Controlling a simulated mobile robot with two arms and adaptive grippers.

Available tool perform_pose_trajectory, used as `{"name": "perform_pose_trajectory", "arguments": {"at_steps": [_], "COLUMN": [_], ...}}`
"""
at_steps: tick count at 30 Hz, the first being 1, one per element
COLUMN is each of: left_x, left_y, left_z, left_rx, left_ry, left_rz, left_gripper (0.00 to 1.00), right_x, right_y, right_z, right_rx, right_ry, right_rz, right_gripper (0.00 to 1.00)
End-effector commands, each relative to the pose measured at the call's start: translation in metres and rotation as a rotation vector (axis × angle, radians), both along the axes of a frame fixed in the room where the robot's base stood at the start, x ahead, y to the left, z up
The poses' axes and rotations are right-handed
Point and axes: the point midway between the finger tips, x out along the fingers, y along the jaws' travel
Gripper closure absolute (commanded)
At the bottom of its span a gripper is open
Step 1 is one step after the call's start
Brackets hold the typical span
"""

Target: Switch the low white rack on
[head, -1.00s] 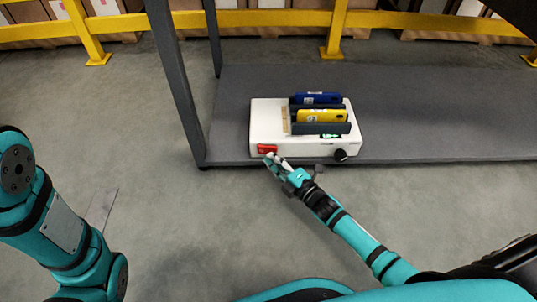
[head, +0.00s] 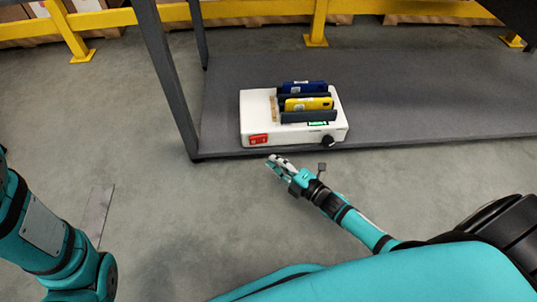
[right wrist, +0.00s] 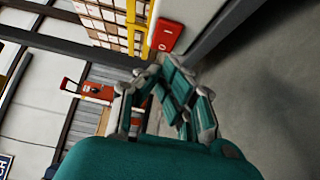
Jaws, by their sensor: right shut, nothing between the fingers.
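The low white rack (head: 258,112) sits on the grey shelf, holding a blue device (head: 303,87) and a yellow device (head: 308,103) in dark slots. Its front has a red rocker switch (head: 258,139) at the left and a black knob (head: 328,141) at the right. A small green display (head: 318,123) shows on top. My right gripper (head: 273,160) is shut and empty, in front of the rack, below and right of the switch and apart from it. In the right wrist view the red switch (right wrist: 166,36) lies just beyond the fingertips (right wrist: 165,65). My left gripper is out of view.
The grey shelf (head: 430,105) is bare right of the rack. A dark upright post (head: 166,85) stands left of it. A yellow rail (head: 240,12) runs behind with cartons beyond. The floor in front is clear.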

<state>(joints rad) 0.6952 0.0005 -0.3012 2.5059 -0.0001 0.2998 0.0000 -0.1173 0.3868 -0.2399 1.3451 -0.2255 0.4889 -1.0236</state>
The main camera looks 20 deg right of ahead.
Motion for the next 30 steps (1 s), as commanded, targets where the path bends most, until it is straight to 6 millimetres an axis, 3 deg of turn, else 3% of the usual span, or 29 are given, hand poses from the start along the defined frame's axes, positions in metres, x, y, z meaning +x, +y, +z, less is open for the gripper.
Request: {"name": "perform_pose_trajectory", "arguments": {"at_steps": [6, 12, 30], "left_x": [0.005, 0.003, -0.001], "left_y": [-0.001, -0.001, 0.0], "left_z": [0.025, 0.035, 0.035], "left_rx": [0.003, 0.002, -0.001], "left_ry": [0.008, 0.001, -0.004], "left_rz": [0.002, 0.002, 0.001], "left_gripper": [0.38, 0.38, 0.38], "right_x": [-0.032, -0.052, -0.057], "right_y": [-0.022, -0.036, -0.039], "right_z": [0.004, 0.002, 0.0], "right_rx": [-0.002, -0.002, -0.001], "right_ry": [0.004, 0.001, 0.0], "right_rz": [-0.002, -0.001, 0.0], "right_gripper": [1.0, 1.0, 1.0]}}
